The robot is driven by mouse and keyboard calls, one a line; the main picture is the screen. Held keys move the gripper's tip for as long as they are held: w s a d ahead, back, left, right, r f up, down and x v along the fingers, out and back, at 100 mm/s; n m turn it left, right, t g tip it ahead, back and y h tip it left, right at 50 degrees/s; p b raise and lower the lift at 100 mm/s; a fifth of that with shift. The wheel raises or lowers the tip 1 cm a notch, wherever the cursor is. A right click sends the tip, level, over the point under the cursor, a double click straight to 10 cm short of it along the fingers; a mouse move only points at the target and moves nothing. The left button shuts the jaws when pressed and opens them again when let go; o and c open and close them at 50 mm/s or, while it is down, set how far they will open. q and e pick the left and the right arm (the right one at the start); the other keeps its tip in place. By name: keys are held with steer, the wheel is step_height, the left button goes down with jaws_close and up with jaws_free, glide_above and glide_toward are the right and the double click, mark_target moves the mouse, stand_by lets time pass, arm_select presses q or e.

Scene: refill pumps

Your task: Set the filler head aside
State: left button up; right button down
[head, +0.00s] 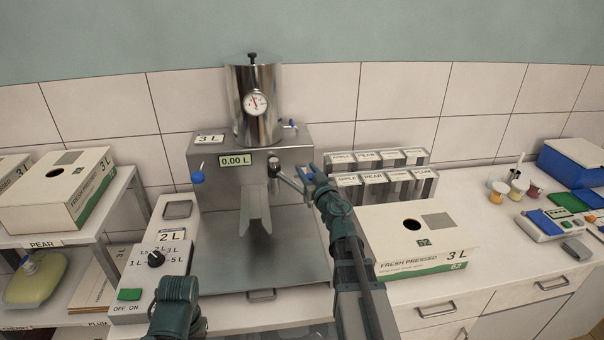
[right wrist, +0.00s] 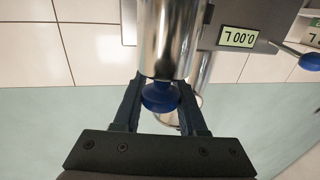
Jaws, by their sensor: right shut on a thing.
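The filler machine (head: 300,150) stands at the back of the counter, with a steel tank on top and a display reading 0.00 L. The filler head (head: 288,180) shows as a steel piece between the machine's front and my right gripper (head: 310,176). In the right wrist view, the filler head (right wrist: 168,40) is a shiny steel cylinder with a blue knob between the fingers of my right gripper (right wrist: 160,96). The gripper is shut on it. I cannot tell whether the head still touches the machine. My left gripper is out of view; only my left arm shows.
A steel tray (head: 225,265) lies under the spout (head: 257,212). A control box (head: 150,270) stands left. A fresh pressed carton (head: 400,235) is right of my right arm, with several labelled packs (head: 380,195) behind. Another carton (head: 60,185) sits on the left shelf.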

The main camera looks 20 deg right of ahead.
steer(key=shift+w+d+n+y, duration=0.2)
steer(key=shift+d+n+y, duration=0.15)
steer(key=shift+d+y, duration=0.15)
steer(key=shift+w+d+n+y, duration=0.2)
steer(key=shift+d+n+y, duration=0.2)
steer(key=shift+y, duration=0.2)
steer(key=shift+c, duration=2.3)
jaws_free()
steer(key=shift+w+d, duration=0.1)
